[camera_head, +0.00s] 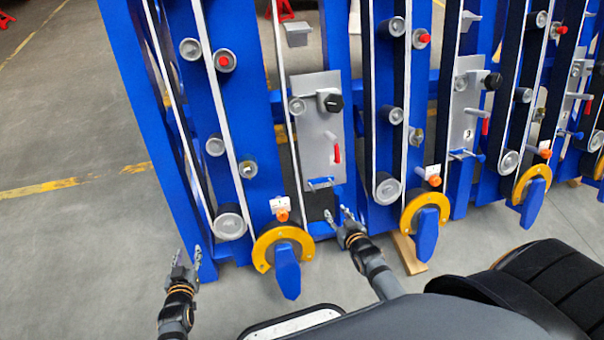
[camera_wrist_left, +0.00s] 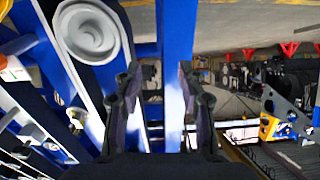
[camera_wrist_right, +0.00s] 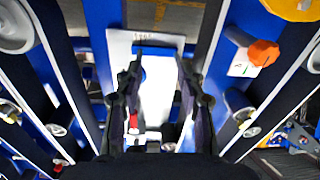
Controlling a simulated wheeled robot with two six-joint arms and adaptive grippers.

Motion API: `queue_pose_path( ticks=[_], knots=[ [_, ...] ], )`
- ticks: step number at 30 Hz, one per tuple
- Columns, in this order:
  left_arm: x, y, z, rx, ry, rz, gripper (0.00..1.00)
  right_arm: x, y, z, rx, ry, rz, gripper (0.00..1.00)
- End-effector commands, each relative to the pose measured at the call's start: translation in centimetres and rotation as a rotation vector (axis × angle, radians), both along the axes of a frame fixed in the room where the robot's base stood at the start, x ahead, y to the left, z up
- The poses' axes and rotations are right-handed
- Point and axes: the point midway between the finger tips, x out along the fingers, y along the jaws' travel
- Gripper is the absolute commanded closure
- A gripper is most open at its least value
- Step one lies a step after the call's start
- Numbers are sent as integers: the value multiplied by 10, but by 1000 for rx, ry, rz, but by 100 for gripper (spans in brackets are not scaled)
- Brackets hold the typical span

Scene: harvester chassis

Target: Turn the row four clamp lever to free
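My right gripper (camera_head: 337,215) is open and empty, just below that plate. The right wrist view shows the plate (camera_wrist_right: 120,50), the blue handle (camera_wrist_right: 155,66) and the red lever (camera_wrist_right: 133,121) beyond its fingers. My left gripper (camera_head: 187,254) is open and empty at the frame's lower left.
A yellow ring with a blue handle (camera_head: 287,270) stands out between my two grippers, below an orange knob (camera_head: 282,215). Similar plates, belts and rollers repeat to the right. A wooden block (camera_head: 408,254) lies on the floor. Floor at the left (camera_head: 60,240) is clear.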

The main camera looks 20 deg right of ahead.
Motion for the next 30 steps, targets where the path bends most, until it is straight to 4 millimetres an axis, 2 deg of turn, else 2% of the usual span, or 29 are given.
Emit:
queue_pose_path(
  ticks=[1, 4, 6, 8, 9, 12, 15, 21, 26, 30],
  knots=[
    [18, -5, -4, -7, -108, -7, 60, 18, 5, -4, 7, -108, 7, 61],
    [39, -14, 52, -23, -309, -20, 60, 39, 14, 50, 21, -301, 20, 61],
    [43, -19, 91, -31, -442, -28, 60, 44, 19, 83, 26, -414, 26, 61],
    [42, -23, 125, -38, -557, -36, 60, 45, 21, 106, 25, -494, 30, 61],
    [38, -25, 148, -43, -638, -40, 60, 45, 22, 117, 19, -534, 29, 61],
    [25, -28, 206, -50, -817, -51, 60, 49, 16, 130, -18, -558, -6, 61],
    [17, -29, 238, -50, -909, -56, 60, 55, 2, 127, -55, -528, -66, 61],
    [10, -30, 264, -47, -1004, -60, 60, 63, -22, 114, -108, -490, -176, 61],
    [8, -30, 268, -46, -1020, -61, 60, 64, -28, 112, -120, -486, -202, 61],
    [10, -30, 263, -46, -999, -60, 60, 72, -30, 112, -120, -487, -201, 61]
  ],
)
